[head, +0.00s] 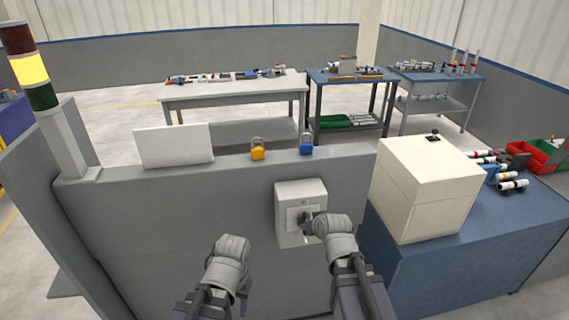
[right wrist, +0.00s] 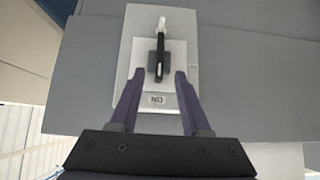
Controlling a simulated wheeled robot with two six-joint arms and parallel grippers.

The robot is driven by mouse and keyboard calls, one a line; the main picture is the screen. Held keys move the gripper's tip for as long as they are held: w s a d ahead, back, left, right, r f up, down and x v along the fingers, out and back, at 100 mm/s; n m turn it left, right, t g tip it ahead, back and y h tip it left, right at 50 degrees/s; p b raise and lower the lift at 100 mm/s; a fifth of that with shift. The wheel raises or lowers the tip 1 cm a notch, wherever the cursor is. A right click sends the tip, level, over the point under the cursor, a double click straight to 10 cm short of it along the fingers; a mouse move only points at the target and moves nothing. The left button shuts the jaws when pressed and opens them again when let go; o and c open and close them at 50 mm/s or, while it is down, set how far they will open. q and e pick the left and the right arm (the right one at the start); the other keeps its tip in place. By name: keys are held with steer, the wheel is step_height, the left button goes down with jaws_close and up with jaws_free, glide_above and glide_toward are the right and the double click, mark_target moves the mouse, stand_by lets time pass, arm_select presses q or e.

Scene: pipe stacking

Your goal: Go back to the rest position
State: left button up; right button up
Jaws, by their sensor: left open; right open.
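My right gripper (right wrist: 160,76) is open in the right wrist view. Its two purple fingers point at a pale switch box (right wrist: 183,32) on a grey wall panel. The box's dark handle (right wrist: 158,62) with a light tip lies between and just beyond the fingertips, with no finger visibly closed on it. In the head view the switch box (head: 287,236) is on the front of the grey panel, and my right arm's end is close to its right side, partly covering it. My left gripper (head: 228,258) is left of the box, in front of the panel, apart from it; nothing shows in it.
A large white box (head: 425,190) stands on the blue bench (head: 490,245) at right. Tables with parts stand behind the panel.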

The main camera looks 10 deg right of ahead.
steer(key=s+a+f+n+g+h+b, duration=0.1)
steer(key=s+a+f+g, duration=0.3)
steer(key=s, duration=0.5)
steer(key=s+a+f+n+g+b, duration=0.2)
steer(key=s+a+f+g+b, duration=0.2)
steer(key=s+a+f, duration=0.4)
steer(key=shift+s+a+g+h+b, duration=0.4)
steer(key=shift+s+g, duration=0.3)
steer(key=shift+s, duration=0.4)
steer(key=shift+d, duration=0.15)
